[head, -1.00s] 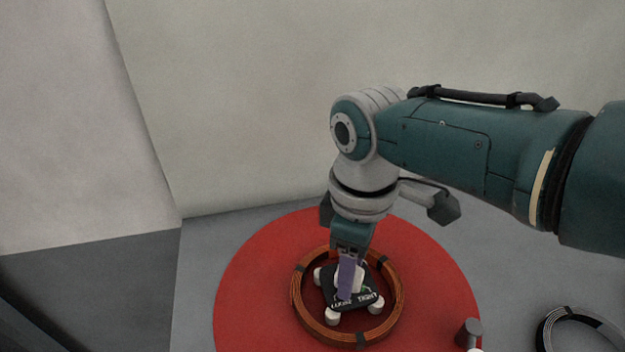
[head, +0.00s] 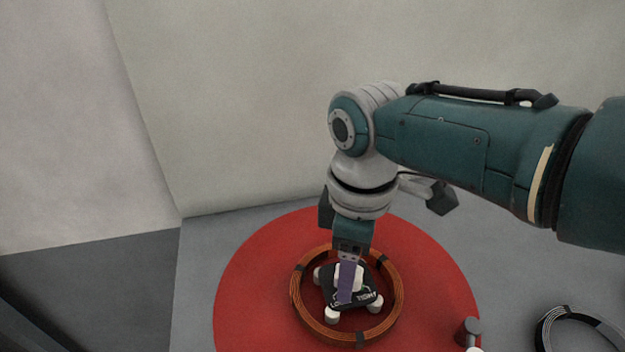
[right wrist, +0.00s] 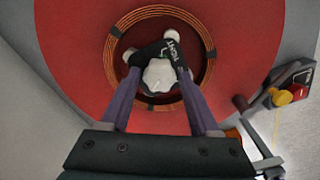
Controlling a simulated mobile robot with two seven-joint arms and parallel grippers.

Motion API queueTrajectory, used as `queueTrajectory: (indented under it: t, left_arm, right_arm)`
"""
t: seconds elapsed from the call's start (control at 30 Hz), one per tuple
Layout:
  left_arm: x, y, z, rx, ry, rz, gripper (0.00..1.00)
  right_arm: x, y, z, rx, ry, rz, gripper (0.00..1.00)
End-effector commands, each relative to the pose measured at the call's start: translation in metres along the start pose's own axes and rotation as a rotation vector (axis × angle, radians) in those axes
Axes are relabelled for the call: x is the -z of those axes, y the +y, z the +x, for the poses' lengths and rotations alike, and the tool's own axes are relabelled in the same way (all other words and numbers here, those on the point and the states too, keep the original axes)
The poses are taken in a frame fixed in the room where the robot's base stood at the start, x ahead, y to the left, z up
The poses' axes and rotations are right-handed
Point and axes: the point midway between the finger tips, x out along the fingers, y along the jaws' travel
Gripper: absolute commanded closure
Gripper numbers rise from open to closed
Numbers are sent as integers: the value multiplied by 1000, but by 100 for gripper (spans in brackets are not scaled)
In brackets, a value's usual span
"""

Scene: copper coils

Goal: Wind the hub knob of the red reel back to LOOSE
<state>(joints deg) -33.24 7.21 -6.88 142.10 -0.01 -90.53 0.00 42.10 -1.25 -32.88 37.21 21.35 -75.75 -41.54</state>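The red reel is a red disc (head: 250,285) with a copper coil (head: 298,305) lying on it around a dark hub plate marked LOOSE and TIGHT (head: 366,299). A white lobed hub knob (head: 358,277) sits on the plate; it also shows in the right wrist view (right wrist: 160,74). My right gripper (head: 345,299) points down over the hub. Its purple fingers stand on either side of the knob in the right wrist view (right wrist: 160,80), with narrow gaps seeming to remain; contact is unclear. The pointer's setting is hidden. My left gripper is out of view.
A darker coil (head: 545,330) lies on the grey surface at the lower right. A grey post (head: 468,332) stands near the disc's right edge. The right wrist view shows a small box with red and yellow knobs (right wrist: 284,94). A pale wall rises behind.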

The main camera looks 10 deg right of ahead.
Motion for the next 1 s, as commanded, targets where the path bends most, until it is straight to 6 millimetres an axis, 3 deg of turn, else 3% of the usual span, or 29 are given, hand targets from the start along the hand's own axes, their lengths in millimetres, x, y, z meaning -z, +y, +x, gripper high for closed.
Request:
queueTrajectory:
  t: [0.1,0.4,0.8,1.0]
  left_arm:
    - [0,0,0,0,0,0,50]
    - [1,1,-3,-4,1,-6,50]
    - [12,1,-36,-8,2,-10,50]
    - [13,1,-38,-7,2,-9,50]
  right_arm:
    - [-1,0,1,0,-2,1,24]
    - [-1,0,-3,-1,-2,2,24]
    - [-1,0,-76,-4,0,0,24]
    - [-1,0,-96,-2,-1,2,24]
